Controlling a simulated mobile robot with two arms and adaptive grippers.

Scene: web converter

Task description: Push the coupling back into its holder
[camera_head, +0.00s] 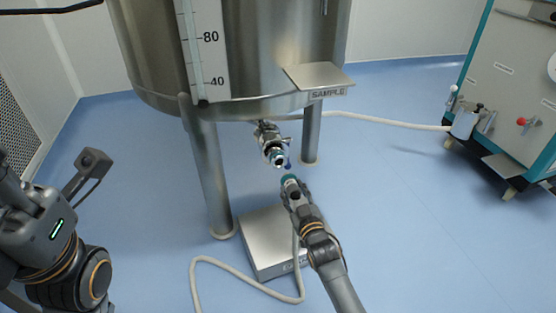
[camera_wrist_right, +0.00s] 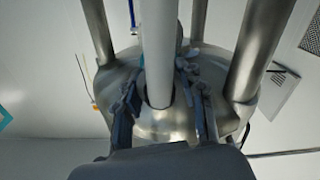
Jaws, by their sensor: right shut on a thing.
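My right gripper (camera_head: 291,186) is shut on the coupling (camera_head: 290,179), which has a teal end and sits just below the tank's outlet valve (camera_head: 270,145). The coupling and valve look apart. A pale hose (camera_head: 230,267) hangs from the coupling. In the right wrist view a pale cylinder (camera_wrist_right: 157,50) stands between the two fingers of my right gripper (camera_wrist_right: 162,108). I cannot tell which part is the coupling's holder. My left arm shows at the left edge; its fingers are out of view.
A steel tank (camera_head: 240,60) on legs stands ahead, with a shelf (camera_head: 318,75) marked SAMPLE. A low steel box (camera_head: 258,234) lies under my right arm. A second hose (camera_head: 390,119) runs to a teal-edged cabinet (camera_head: 510,95). Blue floor is free between them.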

